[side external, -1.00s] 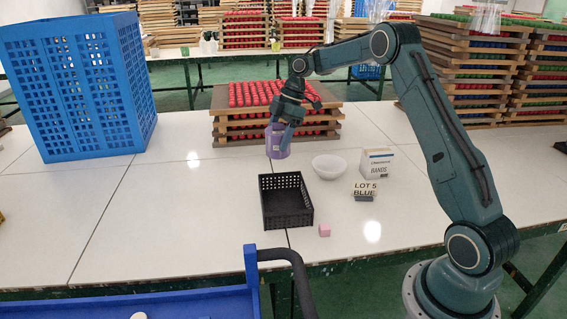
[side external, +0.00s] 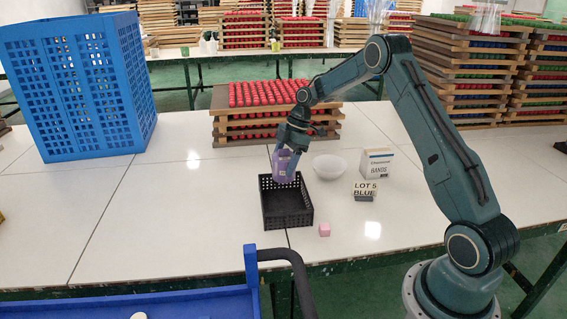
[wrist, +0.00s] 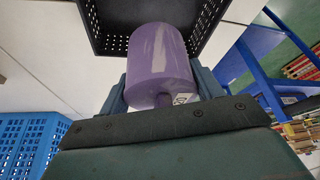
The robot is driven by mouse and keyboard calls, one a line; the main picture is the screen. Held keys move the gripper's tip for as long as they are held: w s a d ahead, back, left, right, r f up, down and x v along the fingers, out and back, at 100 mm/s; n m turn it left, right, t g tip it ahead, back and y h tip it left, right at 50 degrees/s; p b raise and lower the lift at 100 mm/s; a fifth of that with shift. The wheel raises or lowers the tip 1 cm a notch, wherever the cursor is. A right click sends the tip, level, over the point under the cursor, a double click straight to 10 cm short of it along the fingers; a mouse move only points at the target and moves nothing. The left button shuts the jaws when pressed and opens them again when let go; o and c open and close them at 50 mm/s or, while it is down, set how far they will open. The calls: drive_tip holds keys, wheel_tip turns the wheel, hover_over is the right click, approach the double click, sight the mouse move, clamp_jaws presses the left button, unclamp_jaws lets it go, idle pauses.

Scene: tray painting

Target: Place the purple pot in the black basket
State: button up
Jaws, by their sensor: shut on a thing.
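The purple pot (side external: 284,166) is held in my gripper (side external: 287,152), which is shut on it. The pot is tilted and hangs at the far edge of the black basket (side external: 288,221), partly over it in the side view. In the wrist view the pot (wrist: 158,62) sits between the two fingers of my gripper (wrist: 162,90), with the basket (wrist: 92,22) just beyond it. The basket stands on the white table and its visible inside is empty. I cannot tell the exact gap between pot and basket rim.
A white bowl (side external: 329,166), a bands box (side external: 377,163) and a lot sign (side external: 364,191) stand right of the basket. A pink cube (side external: 324,230) lies by its near right corner. Trays of red pieces (side external: 270,127) stand behind. A blue crate (side external: 85,90) is far left.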

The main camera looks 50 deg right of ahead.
sight(284, 180)
wheel_tip(284, 180, down, 7)
idle(0.3)
drive_tip(key=shift+f, duration=0.15)
drive_tip(key=shift+f, duration=1.95)
drive_tip(key=shift+f, duration=0.1)
drive_tip(key=o, duration=1.2)
drive_tip(key=shift+f, duration=0.1)
drive_tip(key=shift+o, duration=0.2)
drive_tip(key=v, duration=1.2)
